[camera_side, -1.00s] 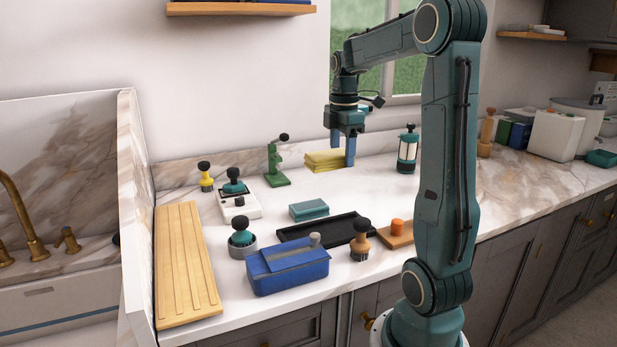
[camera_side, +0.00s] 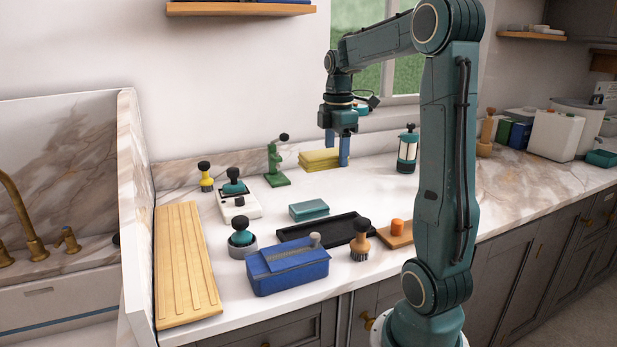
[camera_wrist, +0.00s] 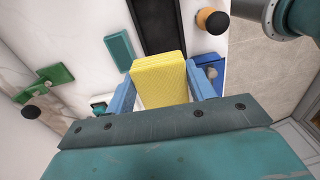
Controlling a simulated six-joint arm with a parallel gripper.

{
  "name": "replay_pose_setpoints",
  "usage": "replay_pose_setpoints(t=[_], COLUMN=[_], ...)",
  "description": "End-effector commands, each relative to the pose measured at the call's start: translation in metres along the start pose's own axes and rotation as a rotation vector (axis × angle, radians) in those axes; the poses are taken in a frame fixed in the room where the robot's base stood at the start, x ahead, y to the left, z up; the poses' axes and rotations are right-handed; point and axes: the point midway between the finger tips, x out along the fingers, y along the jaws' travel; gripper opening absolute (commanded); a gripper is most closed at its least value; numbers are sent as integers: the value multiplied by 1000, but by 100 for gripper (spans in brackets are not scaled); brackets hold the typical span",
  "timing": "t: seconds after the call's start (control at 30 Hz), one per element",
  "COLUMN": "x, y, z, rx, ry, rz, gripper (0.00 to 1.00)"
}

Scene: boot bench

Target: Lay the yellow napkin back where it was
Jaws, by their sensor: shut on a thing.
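The yellow napkin (camera_side: 318,160) is a folded, layered pad near the back of the counter. It also shows in the wrist view (camera_wrist: 160,82), between the two blue fingers. My gripper (camera_side: 337,150) points down and is shut on the napkin; in the wrist view the gripper (camera_wrist: 163,88) has a finger on either side of it. Whether the napkin's underside touches the counter, I cannot tell.
A green stand with a black knob (camera_side: 274,165) is just left of the napkin. A glass jar-like press (camera_side: 407,150) stands to the right. A teal block (camera_side: 309,210), a black tray (camera_side: 320,231) and a blue box (camera_side: 288,270) lie nearer the front. The counter between is clear.

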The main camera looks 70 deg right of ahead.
Motion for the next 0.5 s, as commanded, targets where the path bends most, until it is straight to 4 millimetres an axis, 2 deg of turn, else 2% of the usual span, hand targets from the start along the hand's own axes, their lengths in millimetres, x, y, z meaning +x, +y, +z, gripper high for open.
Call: replay_pose_setpoints(t=[0.27, 0.5], x=[18, 39], y=[1, -7], z=[-50, -106], rx=[89, 203], ry=[0, -1], rz=[-3, -3], gripper=[28, 28])
